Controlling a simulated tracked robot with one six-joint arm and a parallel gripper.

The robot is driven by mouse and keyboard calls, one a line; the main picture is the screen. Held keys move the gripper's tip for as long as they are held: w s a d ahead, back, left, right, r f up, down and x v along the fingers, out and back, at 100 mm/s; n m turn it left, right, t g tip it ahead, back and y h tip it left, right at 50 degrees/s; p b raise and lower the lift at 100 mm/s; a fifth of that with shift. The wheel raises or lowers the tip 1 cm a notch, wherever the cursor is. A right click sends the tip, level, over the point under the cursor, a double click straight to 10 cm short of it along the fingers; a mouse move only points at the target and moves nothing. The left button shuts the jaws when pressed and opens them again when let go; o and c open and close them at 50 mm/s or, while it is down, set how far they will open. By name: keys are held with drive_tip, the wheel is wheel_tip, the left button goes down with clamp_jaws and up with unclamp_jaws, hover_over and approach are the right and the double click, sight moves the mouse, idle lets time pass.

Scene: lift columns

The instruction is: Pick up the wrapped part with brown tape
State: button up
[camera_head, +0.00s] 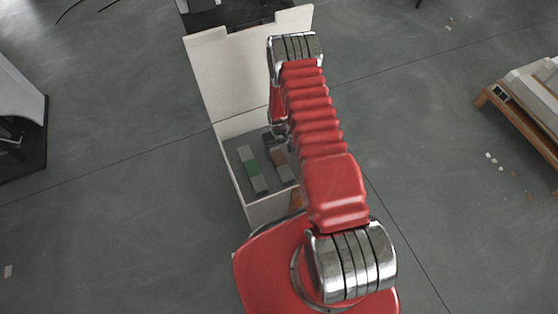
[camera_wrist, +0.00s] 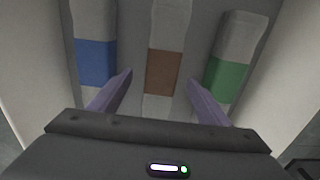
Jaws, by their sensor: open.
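The wrapped part with brown tape (camera_wrist: 163,72) lies in the middle of the wrist view, a grey-white bar with a brown band. In the head view its brown band (camera_head: 279,155) shows beside my arm. My gripper (camera_wrist: 160,84) is open, with one purple finger on each side of the brown-taped part. Whether the fingers are at its height or above it I cannot tell. A part with blue tape (camera_wrist: 96,62) lies to the left in the wrist view. A part with green tape (camera_wrist: 228,76) lies to the right; it also shows in the head view (camera_head: 250,167).
The parts lie in a white-walled box (camera_head: 234,190) with a grey floor. A tall white panel (camera_head: 225,85) rises behind it. A wooden pallet (camera_head: 530,122) with pale things on it stands far right. Dark grey floor is open around the box.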

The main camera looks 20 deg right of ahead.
sight(278, 157)
drive_tip(key=shift+a+f, duration=0.15)
drive_tip(key=shift+f, duration=2.4)
drive_tip(key=shift+c, duration=0.2)
drive_tip(key=c, duration=1.6)
drive_tip(key=shift+o, duration=0.2)
drive_tip(key=shift+r, duration=0.1)
drive_tip(key=shift+r, duration=4.95)
